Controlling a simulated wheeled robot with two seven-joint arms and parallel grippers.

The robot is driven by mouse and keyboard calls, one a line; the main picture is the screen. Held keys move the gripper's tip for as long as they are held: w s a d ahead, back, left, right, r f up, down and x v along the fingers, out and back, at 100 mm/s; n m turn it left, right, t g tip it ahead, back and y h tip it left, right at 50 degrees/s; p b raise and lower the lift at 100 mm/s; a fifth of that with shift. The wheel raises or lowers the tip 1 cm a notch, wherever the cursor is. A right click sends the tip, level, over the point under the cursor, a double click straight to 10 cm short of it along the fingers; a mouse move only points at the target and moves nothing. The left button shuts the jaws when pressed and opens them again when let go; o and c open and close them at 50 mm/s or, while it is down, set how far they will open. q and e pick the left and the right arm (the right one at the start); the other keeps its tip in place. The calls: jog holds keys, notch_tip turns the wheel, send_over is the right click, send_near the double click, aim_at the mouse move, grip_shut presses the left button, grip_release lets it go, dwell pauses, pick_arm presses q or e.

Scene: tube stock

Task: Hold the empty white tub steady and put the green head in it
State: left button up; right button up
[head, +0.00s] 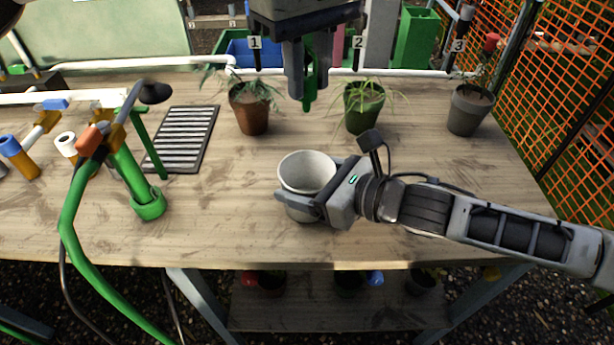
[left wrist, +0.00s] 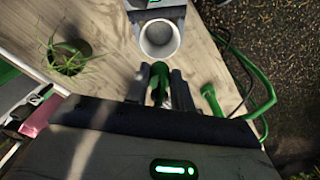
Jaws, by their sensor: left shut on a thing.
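The white tub (head: 306,168) stands upright on the wooden bench, and its open mouth looks empty. It also shows in the left wrist view (left wrist: 160,38). My right gripper (head: 312,186) comes in from the right with its fingers shut around the tub's sides. My left gripper (head: 308,90) is above the bench, beyond the tub and higher. It is shut on the green head (head: 309,92), which points down between its fingers. In the left wrist view the green head (left wrist: 159,78) sits between the fingertips, apart from the tub.
Three potted plants (head: 252,108) (head: 364,108) (head: 469,108) line the bench's back, by labels 1, 2 and 3. A slatted black tray (head: 182,140) lies at left. A green holder with a hose (head: 147,204) stands nearer. Orange-and-blue pieces (head: 20,158) lie at far left.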

pick_arm(q)
notch_tip(320, 180, down, 13)
jog(key=shift+r, duration=0.15)
dwell(1.4)
jog(key=o, duration=1)
jog(key=shift+r, duration=0.1)
notch_tip(320, 180, up, 12)
jog(key=shift+f, duration=0.1)
pick_arm(e)
jog(key=o, duration=1.1)
jog(key=shift+c, duration=0.2)
